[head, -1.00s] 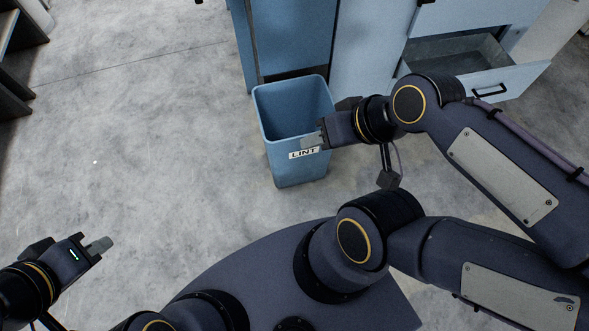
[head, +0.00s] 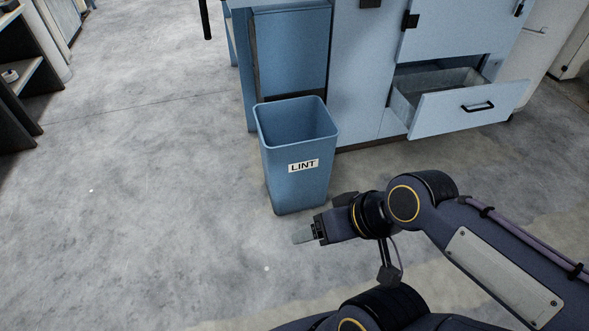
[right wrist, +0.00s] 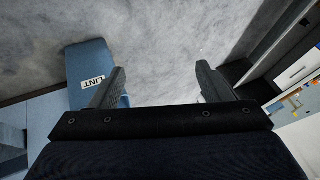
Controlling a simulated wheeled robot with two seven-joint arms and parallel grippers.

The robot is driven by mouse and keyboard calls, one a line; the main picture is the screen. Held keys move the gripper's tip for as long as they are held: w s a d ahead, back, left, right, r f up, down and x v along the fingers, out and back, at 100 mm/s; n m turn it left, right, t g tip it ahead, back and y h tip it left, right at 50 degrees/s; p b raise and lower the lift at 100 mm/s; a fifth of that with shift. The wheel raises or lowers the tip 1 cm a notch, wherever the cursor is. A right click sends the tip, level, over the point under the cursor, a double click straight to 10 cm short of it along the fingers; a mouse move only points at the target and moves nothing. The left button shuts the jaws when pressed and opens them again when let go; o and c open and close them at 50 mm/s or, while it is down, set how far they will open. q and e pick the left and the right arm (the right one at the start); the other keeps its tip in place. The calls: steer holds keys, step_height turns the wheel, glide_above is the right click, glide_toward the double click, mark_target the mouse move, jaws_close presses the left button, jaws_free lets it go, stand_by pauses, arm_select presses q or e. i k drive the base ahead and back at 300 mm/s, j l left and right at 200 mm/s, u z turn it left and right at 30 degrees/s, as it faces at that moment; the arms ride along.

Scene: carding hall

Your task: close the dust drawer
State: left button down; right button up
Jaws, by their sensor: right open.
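The dust drawer (head: 467,108) is pulled open from the lower part of the blue machine. Its light-blue front has a black bar handle (head: 478,107), and its grey inside shows. My right gripper (head: 303,235) is over the floor, left of and nearer than the drawer, just in front of the lint bin, and does not touch the drawer. In the right wrist view its two fingers (right wrist: 160,88) are spread apart with nothing between them. The drawer cannot be made out in the right wrist view. My left gripper is out of the head view.
A blue bin labelled LINT (head: 300,190) stands on the floor left of the drawer; it also shows in the right wrist view (right wrist: 85,62). The blue machine (head: 365,75) rises behind it. Dark shelving (head: 22,90) is at the far left. The concrete floor at left is clear.

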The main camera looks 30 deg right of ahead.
mark_target(428, 104)
steer(key=z, duration=2.2)
